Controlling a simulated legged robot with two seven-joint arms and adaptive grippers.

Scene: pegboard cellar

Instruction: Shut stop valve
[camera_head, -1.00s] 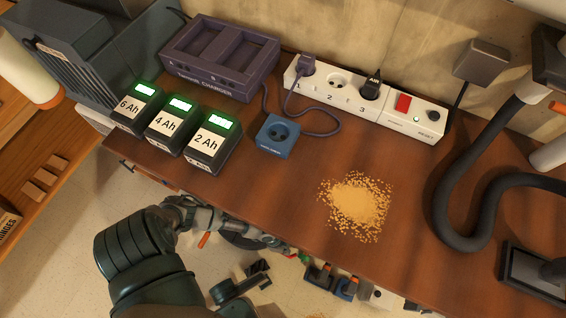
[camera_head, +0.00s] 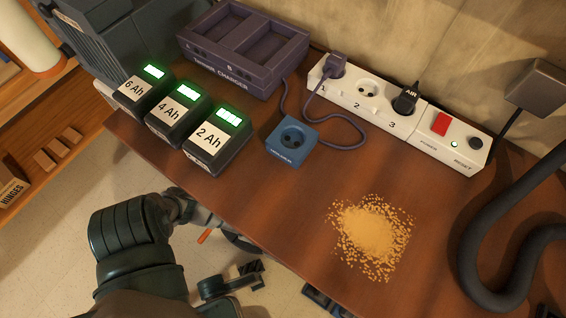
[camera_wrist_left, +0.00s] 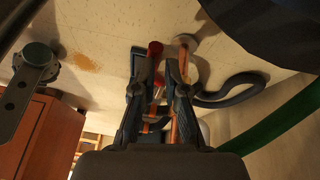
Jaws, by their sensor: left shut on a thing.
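In the left wrist view my left gripper (camera_wrist_left: 159,66) points away from the camera, its two dark fingers close together. A red piece (camera_wrist_left: 155,48), which looks like the stop valve's handle, shows at the fingertips; the fingers hide much of it and the valve body. My left gripper is shut on it. A copper-coloured pipe (camera_wrist_left: 183,52) runs beside the right finger to a round pale fitting on the surface beyond. In the head view my left arm reaches toward the bench's front edge, and I cannot make out its gripper or the valve.
A dark hose (camera_wrist_left: 230,95) curves right of the fingers in the wrist view.

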